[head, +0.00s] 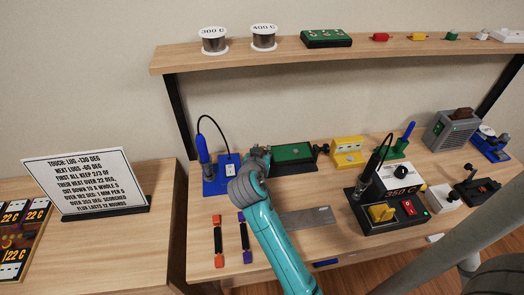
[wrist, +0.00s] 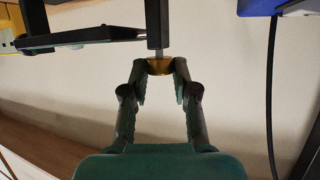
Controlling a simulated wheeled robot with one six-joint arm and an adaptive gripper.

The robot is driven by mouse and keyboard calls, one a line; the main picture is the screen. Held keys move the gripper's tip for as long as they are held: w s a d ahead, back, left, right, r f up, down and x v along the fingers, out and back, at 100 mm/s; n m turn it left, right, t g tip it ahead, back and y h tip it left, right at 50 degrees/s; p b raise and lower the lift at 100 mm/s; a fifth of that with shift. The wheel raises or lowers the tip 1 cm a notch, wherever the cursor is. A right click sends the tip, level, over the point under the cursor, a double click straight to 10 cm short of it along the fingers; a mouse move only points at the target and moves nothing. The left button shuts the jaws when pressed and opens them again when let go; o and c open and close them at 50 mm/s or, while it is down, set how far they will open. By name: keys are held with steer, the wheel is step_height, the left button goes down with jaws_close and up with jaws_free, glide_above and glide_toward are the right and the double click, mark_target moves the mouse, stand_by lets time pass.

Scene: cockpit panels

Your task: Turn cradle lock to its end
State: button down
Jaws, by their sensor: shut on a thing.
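The cradle (head: 318,152) is a black frame holding a green board (head: 293,152) on the workbench. In the wrist view its black frame (wrist: 100,46) crosses the upper left, with a black post (wrist: 154,20). A brass-coloured lock knob (wrist: 160,67) sits on a short metal shaft at the end of this post. My gripper (wrist: 161,70) has its two fingertips closed on the sides of the knob. In the head view my gripper (head: 258,156) is at the cradle's left end, and it hides the knob there. The knob's turn angle cannot be read.
A blue iron stand (head: 213,185) with a cable is close on the left of my gripper; its cable (wrist: 270,90) hangs right in the wrist view. A yellow block (head: 348,150) and a soldering station (head: 385,215) stand to the right. A metal plate (head: 308,218) lies in front.

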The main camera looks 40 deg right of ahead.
steer(key=shift+f, duration=0.1)
stand_by(0.4)
steer(key=c, duration=0.9)
jaws_free()
steer(key=v, duration=1.2)
steer(key=shift+w+a, duration=0.1)
steer(key=shift+w, duration=0.05)
